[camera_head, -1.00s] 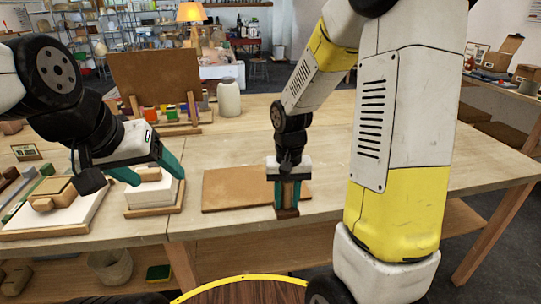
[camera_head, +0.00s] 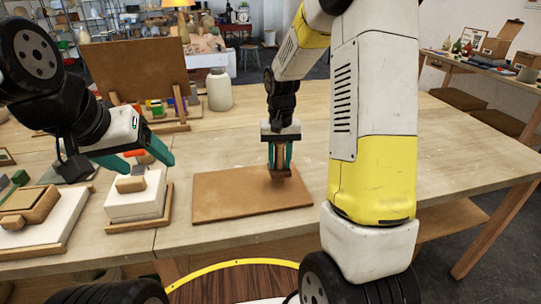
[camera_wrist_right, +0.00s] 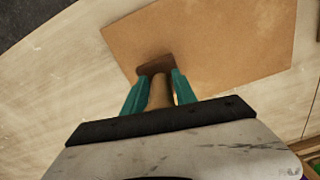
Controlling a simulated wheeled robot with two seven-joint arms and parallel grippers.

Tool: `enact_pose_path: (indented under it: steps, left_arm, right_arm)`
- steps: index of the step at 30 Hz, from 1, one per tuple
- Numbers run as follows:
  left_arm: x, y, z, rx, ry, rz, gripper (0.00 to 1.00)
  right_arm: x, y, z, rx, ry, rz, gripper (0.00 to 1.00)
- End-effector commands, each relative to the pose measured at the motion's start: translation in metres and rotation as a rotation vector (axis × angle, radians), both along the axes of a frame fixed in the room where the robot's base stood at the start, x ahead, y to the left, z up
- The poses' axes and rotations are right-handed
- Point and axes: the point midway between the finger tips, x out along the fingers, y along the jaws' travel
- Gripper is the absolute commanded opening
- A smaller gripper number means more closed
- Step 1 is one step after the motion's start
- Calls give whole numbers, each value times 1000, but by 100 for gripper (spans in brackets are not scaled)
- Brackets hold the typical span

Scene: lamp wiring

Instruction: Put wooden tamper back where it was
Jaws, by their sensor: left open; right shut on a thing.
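The wooden tamper (camera_head: 279,172) is upright in my right gripper (camera_head: 279,158), which is shut on its handle. The tamper is over the right part of a brown board (camera_head: 230,200) on the table; I cannot tell whether its foot touches the board. In the right wrist view the tamper (camera_wrist_right: 158,92) shows between the teal fingers of the right gripper (camera_wrist_right: 160,88), with its wider dark end over the board.
Another white slab with a wooden block (camera_head: 35,203) stands at the left. An upright brown panel (camera_head: 135,72), small coloured blocks and a pale jar (camera_head: 219,90) are at the back. The table (camera_head: 410,155) right of the board is clear.

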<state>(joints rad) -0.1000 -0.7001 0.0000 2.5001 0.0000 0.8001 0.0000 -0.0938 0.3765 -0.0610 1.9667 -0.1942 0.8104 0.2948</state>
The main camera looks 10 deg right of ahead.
Motion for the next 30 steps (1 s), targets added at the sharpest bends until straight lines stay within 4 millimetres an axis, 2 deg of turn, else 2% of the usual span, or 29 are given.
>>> enact_pose_path:
  steps: [3, 6, 10, 16, 27, 28, 30]
  left_arm:
    - [0, 0, 0, 0, 0, 0, 70]
    - [0, 0, 0, 0, 0, 0, 70]
    - [0, 0, 0, 0, 0, 0, 70]
    - [0, 0, 0, 0, 0, 0, 70]
    - [0, 0, 0, 0, 0, 0, 70]
    - [0, 0, 0, 0, 0, 0, 70]
    - [0, 0, 0, 0, 0, 0, 70]
  right_arm:
    - [20, -4, -2, 0, 1, -1, 0]
    - [27, -6, -3, 0, 0, 0, 0]
    - [27, -6, -10, -1, 3, 0, 0]
    - [27, -6, -36, 0, 3, -1, 0]
    - [27, -6, -41, 0, 0, 0, 0]
    - [27, -6, -41, 0, 1, 0, 37]
    - [27, -6, -41, 0, 1, 0, 51]
